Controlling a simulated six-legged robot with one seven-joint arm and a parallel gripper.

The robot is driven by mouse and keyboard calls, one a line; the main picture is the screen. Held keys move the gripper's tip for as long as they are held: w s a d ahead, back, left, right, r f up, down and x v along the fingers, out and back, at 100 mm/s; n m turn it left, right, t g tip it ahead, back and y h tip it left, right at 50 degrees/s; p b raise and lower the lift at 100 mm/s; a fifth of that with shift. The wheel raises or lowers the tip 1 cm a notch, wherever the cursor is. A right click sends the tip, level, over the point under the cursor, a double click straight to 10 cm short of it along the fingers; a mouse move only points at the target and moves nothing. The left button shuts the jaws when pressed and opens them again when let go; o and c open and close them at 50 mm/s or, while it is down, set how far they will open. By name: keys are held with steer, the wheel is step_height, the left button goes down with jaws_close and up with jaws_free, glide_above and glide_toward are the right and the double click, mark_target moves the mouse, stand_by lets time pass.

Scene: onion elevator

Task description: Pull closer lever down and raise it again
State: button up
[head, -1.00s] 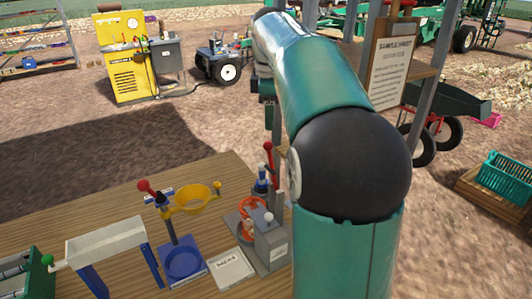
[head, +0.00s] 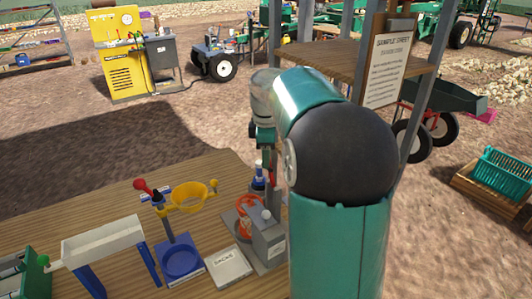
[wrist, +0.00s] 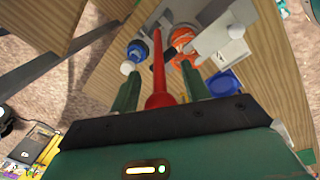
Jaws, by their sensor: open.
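The red lever (wrist: 158,62) has a round red knob (wrist: 163,101) at its near end in the wrist view. My gripper (wrist: 159,72) is open, with one green finger on each side of this lever. I cannot tell whether either finger touches it. In the head view, the lever's device (head: 262,238) is grey with an orange ring (head: 243,218) and stands on the wooden table. There my arm hides most of the lever, and the fingertips are hard to make out. The orange part (wrist: 181,42) and a blue part (wrist: 136,50) flank the lever in the wrist view.
Left of the device stand a blue and yellow funnel stand (head: 180,262) with a red-knobbed handle (head: 143,186) and a white tray on blue legs (head: 103,243). A small white labelled box (head: 228,267) lies between. The table's back left is clear.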

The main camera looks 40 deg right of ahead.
steer(key=shift+c, duration=0.2)
jaws_close()
steer(key=a+f+h, duration=1)
steer(key=a+h, duration=0.1)
steer(key=h, duration=0.1)
steer(key=shift+w+n+g+h, duration=0.3)
stand_by(0.4)
steer(key=shift+f, duration=0.1)
steer(key=shift+o, duration=0.2)
jaws_free()
